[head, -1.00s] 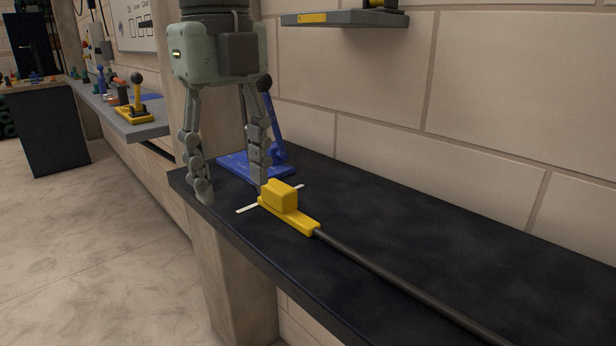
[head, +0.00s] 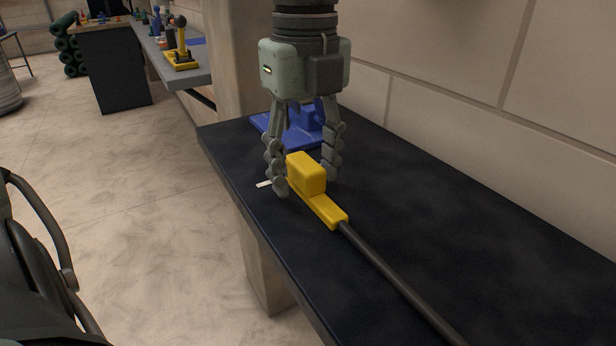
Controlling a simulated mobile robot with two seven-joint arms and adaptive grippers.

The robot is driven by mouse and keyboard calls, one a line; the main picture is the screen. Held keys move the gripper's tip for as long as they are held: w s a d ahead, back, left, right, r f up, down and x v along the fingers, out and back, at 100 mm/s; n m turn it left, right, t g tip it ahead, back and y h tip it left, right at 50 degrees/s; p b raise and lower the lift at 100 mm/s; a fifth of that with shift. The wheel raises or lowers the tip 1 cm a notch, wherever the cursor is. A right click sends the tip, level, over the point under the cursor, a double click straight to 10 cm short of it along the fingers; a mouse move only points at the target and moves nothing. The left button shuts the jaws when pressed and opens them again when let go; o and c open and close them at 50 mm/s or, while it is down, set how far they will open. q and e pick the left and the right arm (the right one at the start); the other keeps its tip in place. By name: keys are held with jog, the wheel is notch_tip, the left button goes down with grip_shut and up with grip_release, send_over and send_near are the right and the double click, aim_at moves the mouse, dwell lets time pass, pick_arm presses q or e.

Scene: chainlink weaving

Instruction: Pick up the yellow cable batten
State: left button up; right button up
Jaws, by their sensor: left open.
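The yellow cable batten (head: 328,212) lies on the dark bench top, with a raised yellow block (head: 306,172) at its far end. A dark cable (head: 395,276) runs from its near end toward the lower right. My left gripper (head: 305,184) points down from above with its fingers apart, one on each side of the raised block. The left fingertip is low beside the block; the right finger is partly behind it. I cannot tell whether either finger touches it. My right gripper is not in view.
A blue fixture (head: 290,128) stands on the bench just behind my left gripper. A white strip (head: 264,184) lies beside the batten. The dark bench top (head: 490,255) is clear to the right. A wall bounds its back. A yellow-based lever (head: 181,58) stands on a farther shelf.

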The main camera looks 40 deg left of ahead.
pick_arm(q)
jog(key=shift+f, duration=0.2)
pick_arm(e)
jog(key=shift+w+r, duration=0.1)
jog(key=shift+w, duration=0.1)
pick_arm(q)
jog(key=shift+c, duration=1)
grip_shut()
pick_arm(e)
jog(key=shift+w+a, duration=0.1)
pick_arm(q)
jog(key=shift+r, duration=0.1)
